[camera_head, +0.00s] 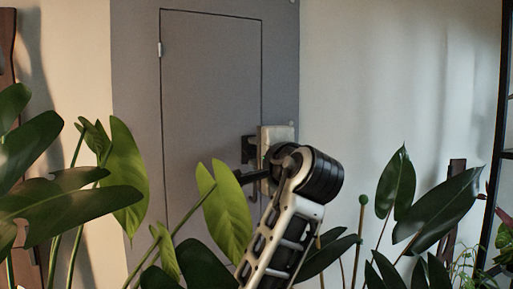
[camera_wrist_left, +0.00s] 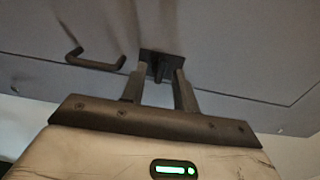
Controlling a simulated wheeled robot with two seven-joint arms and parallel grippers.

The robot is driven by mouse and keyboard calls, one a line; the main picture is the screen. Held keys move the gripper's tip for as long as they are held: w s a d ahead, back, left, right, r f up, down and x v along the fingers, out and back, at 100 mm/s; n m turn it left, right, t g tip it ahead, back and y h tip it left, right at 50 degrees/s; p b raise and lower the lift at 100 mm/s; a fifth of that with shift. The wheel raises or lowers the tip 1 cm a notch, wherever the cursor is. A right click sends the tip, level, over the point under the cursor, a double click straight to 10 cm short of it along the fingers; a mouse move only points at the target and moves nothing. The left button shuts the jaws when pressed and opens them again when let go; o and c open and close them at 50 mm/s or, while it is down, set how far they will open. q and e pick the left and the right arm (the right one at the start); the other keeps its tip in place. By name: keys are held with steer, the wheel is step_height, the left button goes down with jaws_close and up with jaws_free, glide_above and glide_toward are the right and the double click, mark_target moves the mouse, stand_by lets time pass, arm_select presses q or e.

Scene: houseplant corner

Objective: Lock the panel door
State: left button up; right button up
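The grey panel door (camera_head: 210,80) appears closed, flush in its grey surround, with a hinge on its left edge. A dark latch with a square base plate and a knob (camera_wrist_left: 159,66) is on the door, near its edge. My left gripper (camera_wrist_left: 161,76) faces the door, its two fingers apart on either side of the knob. I cannot tell whether they touch it. In the head view my left gripper (camera_head: 250,150) is at the door's right edge, and it and my wrist partly hide the latch. A dark bar handle (camera_wrist_left: 95,60) is beside the latch. My right gripper is not in view.
Large green leaves (camera_head: 228,212) stand in front of the door's lower part and around my left arm. More plants (camera_head: 440,210) fill the lower right. A dark shelf frame (camera_head: 497,130) stands at the far right. The upper wall right of the panel is bare.

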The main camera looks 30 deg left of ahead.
arm_select(q)
steer(key=shift+w+a, duration=0.15)
jaws_close()
